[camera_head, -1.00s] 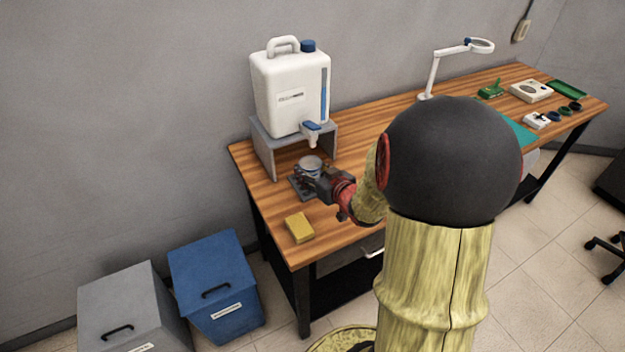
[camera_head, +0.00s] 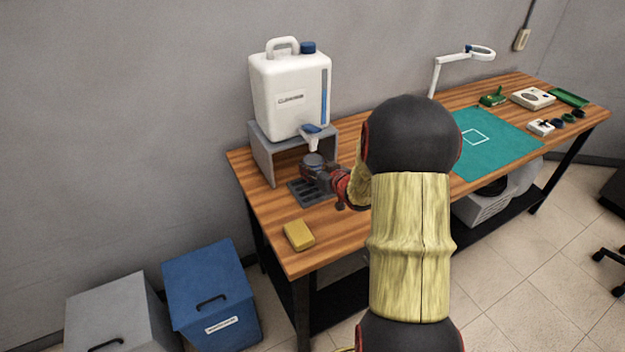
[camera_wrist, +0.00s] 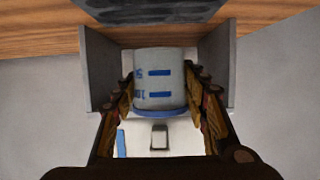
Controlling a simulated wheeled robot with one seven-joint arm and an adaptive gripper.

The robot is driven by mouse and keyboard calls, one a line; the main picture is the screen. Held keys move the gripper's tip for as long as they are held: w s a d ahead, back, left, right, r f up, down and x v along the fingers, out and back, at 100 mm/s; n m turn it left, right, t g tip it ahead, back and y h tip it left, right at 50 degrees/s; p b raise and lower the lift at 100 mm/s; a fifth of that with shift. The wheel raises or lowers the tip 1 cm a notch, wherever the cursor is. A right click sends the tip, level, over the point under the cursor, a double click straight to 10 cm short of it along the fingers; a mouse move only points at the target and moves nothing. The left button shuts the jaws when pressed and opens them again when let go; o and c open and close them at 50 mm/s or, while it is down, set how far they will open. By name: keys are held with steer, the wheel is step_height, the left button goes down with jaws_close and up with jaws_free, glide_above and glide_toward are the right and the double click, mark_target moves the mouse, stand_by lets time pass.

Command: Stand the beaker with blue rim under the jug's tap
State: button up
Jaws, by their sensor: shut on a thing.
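The white jug (camera_head: 290,95) stands on a grey stand (camera_head: 262,155), with its blue-levered tap (camera_head: 314,138) at the front. My gripper (camera_head: 322,175) is shut on the beaker with blue rim (camera_wrist: 160,88), just below the tap and in front of the stand. In the wrist view the picture is inverted: the beaker sits between both fingers of my gripper (camera_wrist: 160,100), with blue marks on its wall and its blue rim towards the jug (camera_wrist: 180,138). In the head view my gripper largely hides the beaker. Whether its base touches anything is unclear.
A dark slotted tray (camera_head: 303,194) lies on the wooden table (camera_head: 345,215) below the gripper. A yellow sponge (camera_head: 299,235) lies near the front left edge. A teal mat (camera_head: 495,140), a lamp (camera_head: 436,75) and small items are farther right.

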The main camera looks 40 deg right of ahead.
steer(key=shift+w+d+f, duration=0.15)
steer(key=shift+w+f, duration=0.15)
steer(key=shift+f, duration=0.1)
steer(key=f+b, duration=0.1)
steer(key=f, duration=0.1)
steer(key=f+b, duration=0.1)
steer(key=f, duration=0.1)
steer(key=shift+w+d+b, duration=0.15)
steer(key=shift+w+b, duration=0.1)
steer(key=shift+b, duration=0.05)
steer(key=shift+r, duration=0.15)
steer(key=o, duration=0.6)
steer(key=shift+f, duration=0.2)
steer(key=o, duration=0.4)
steer(key=shift+c, duration=0.2)
steer(key=shift+o, duration=0.6)
